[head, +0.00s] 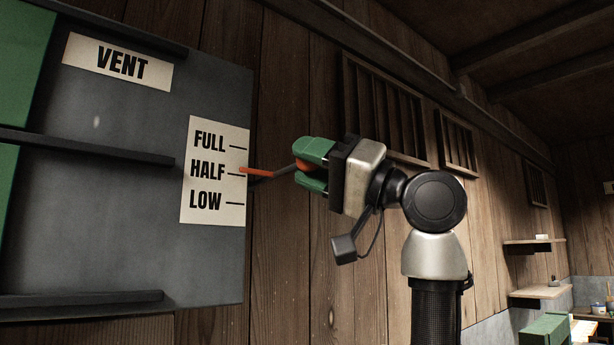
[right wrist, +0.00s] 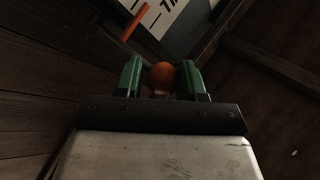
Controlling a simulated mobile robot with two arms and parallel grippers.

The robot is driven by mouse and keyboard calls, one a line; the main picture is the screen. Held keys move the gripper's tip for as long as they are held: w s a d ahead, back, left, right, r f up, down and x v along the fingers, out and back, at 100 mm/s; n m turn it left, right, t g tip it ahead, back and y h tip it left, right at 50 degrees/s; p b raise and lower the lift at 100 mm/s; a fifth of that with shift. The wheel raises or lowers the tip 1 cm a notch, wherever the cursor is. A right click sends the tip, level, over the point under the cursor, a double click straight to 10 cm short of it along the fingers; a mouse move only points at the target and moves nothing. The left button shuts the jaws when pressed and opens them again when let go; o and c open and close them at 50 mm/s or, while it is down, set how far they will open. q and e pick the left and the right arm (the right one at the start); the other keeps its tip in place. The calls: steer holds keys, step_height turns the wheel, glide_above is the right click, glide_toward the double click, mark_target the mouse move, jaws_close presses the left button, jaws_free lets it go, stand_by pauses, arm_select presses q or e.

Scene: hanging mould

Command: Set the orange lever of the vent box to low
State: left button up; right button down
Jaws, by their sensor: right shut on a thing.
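The grey vent box (head: 120,220) hangs on the wooden wall at the left of the head view. Its label (head: 213,215) reads FULL, HALF and LOW, each with a mark. An orange pointer (head: 256,171) is level with the HALF mark. A dark lever arm (head: 283,171) runs right from it to an orange knob (head: 304,165). My right gripper (head: 313,167) is shut on the orange knob. In the right wrist view the knob (right wrist: 162,76) sits between the green fingers, and the orange pointer (right wrist: 133,24) shows beyond. My left gripper is not in view.
A VENT sign (head: 118,62) is on the box above the label. Slatted wall vents (head: 385,110) are behind my right arm. Wooden shelves (head: 540,291) and a green object (head: 545,330) stand at the far right. The wall below the lever is clear.

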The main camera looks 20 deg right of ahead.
step_height(320, 180, down, 10)
steer(key=w+n+y+b, duration=0.2)
steer(key=n+y+b, duration=0.1)
steer(key=b, duration=0.3)
steer(key=shift+a+r+n+y, duration=0.2)
steer(key=shift+a+n+y, duration=0.2)
steer(key=shift+y, duration=0.1)
